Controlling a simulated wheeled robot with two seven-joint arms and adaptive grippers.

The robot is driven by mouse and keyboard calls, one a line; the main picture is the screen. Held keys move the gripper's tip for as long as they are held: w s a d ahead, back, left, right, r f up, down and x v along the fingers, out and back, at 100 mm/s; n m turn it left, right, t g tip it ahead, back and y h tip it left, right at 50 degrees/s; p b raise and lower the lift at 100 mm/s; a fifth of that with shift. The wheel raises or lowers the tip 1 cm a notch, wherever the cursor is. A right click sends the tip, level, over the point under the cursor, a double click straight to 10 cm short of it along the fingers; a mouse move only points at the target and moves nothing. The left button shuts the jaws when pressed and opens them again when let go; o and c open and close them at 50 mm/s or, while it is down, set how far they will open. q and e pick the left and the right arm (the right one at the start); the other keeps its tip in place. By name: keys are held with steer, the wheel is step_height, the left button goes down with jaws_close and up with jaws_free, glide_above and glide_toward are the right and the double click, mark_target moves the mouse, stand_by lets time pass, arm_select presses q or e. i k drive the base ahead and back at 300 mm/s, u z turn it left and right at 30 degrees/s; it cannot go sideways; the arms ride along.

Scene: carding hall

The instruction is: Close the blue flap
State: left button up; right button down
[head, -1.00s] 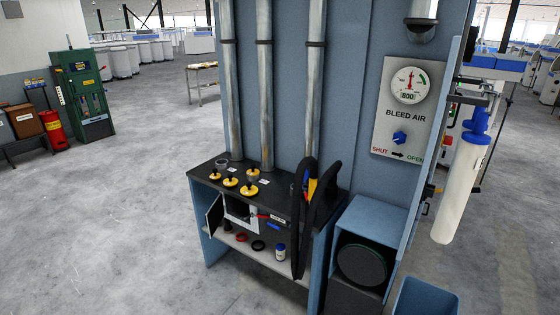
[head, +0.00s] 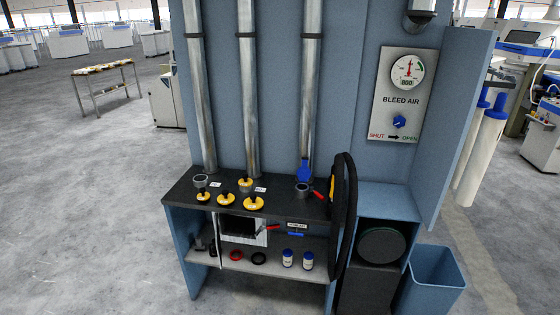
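A small blue piece (head: 304,171) stands raised at the foot of the right-hand pipe, just behind a grey ring-shaped port (head: 302,190) on the dark bench top. It looks like a flap standing open, though it is too small to be sure. A red-tipped lever (head: 318,194) lies beside the port. A separate blue bar (head: 296,234) sits below a label on the bench front. Neither of my grippers is in view.
The dark bench top (head: 265,202) carries several yellow caps. A black hose loop (head: 347,220) hangs at its right end. A blue bin (head: 435,278) stands on the floor at right. A tall blue side panel (head: 455,125) juts forward.

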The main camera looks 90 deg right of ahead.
mark_target(303, 173)
steer(key=z, duration=0.5)
steer(key=i, duration=0.95)
steer(key=z, duration=1.6)
steer(key=i, duration=0.65)
steer(key=z, duration=0.65)
